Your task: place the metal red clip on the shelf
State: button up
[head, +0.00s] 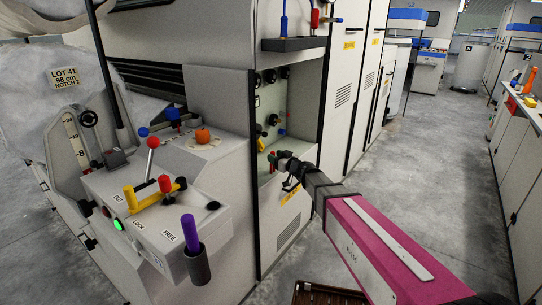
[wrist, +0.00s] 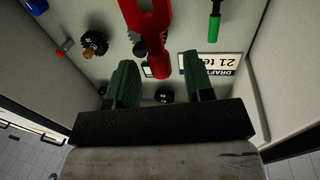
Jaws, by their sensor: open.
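A red metal piece with a forked body and a rounded end, which looks like the clip, is at the top centre of the wrist view (wrist: 152,22). Its rounded end lies in line with the gap between my fingers. My gripper (wrist: 160,68) has two green-padded fingers spread apart with nothing clearly between them. In the head view my gripper (head: 287,163) is at the mouth of the cabinet recess, and a small red part (head: 272,158) shows beside it. The gripper partly hides this spot. A dark shelf (head: 293,45) juts from the cabinet above the recess.
The recess back wall carries black knobs and a label (wrist: 222,68). A green-ended tool (wrist: 214,25) is near the red piece. A blue-handled tool (head: 284,20) and a red one (head: 315,18) stand on the dark shelf.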

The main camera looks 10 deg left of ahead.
jog(key=v, duration=0.8)
jog(key=s+d+f+m+g+h, duration=0.2)
jog(key=s+d+f+g+h, duration=0.1)
jog(key=s+d+f, duration=0.4)
jog(key=s+d+f+m+g+h, duration=0.25)
jog(key=d+f+g, duration=0.2)
jog(key=d, duration=0.35)
jog(key=s+d+f+m+h, duration=0.2)
jog(key=s+d+h, duration=0.1)
jog(key=d, duration=0.3)
jog(key=s+d+f+m+g+h, duration=0.1)
jog(key=s+d+m+h, duration=0.1)
jog(key=d, duration=0.5)
jog(key=s+d+f+m+g+h, duration=0.1)
jog(key=s+d+f+m+h, duration=0.1)
jog(key=s+d+h, duration=0.2)
jog(key=d, duration=0.2)
jog(key=shift+d+f+m, duration=0.25)
jog(key=shift+f+m, duration=0.05)
jog(key=shift+m, duration=0.05)
